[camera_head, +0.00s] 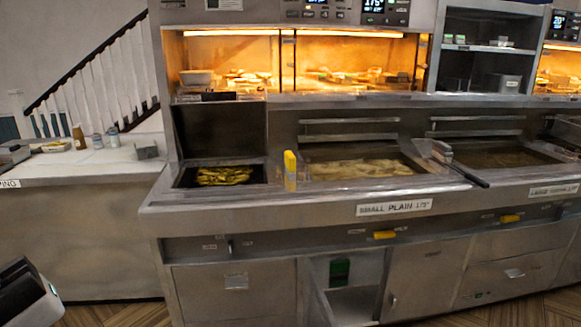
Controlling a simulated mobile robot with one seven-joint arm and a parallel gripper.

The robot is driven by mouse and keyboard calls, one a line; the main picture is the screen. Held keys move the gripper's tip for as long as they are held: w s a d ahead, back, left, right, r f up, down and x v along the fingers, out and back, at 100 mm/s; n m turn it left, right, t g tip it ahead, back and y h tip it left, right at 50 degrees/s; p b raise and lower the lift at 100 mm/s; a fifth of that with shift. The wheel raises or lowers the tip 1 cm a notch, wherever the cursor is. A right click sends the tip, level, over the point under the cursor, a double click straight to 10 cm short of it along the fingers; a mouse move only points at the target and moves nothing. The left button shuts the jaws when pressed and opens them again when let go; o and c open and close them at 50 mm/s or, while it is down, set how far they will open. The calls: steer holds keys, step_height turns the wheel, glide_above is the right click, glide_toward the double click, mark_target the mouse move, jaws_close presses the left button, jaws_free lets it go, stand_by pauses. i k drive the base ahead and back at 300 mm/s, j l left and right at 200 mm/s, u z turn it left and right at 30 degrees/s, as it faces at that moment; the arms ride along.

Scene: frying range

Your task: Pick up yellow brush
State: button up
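The yellow brush (290,170) stands upright on the steel frying range (250,207), between the chip tray (223,176) on the left and the fryer vat (360,168) in the middle. It is narrow and small in view, and its finer shape is hard to make out. A black and white part at the lower left corner looks like my gripper (22,290), partly cut off by the picture edge. It is well to the left of the brush, near the front of the left counter, and apart from it. Whether its fingers are open or shut does not show.
A metal scoop with a dark handle (463,172) lies across the range right of the middle vat. Yellow handles (385,235) stick out of the range front. A lower cabinet door (322,300) stands open. The left counter (95,170) holds bottles and small containers. Wooden floor is bare below.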

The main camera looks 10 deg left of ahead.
mark_target(289, 159)
steer(key=i+j+z, duration=0.25)
steer(key=i+j, duration=1.25)
steer(key=i, duration=0.2)
steer(key=i+j, duration=0.15)
steer(key=i, duration=0.1)
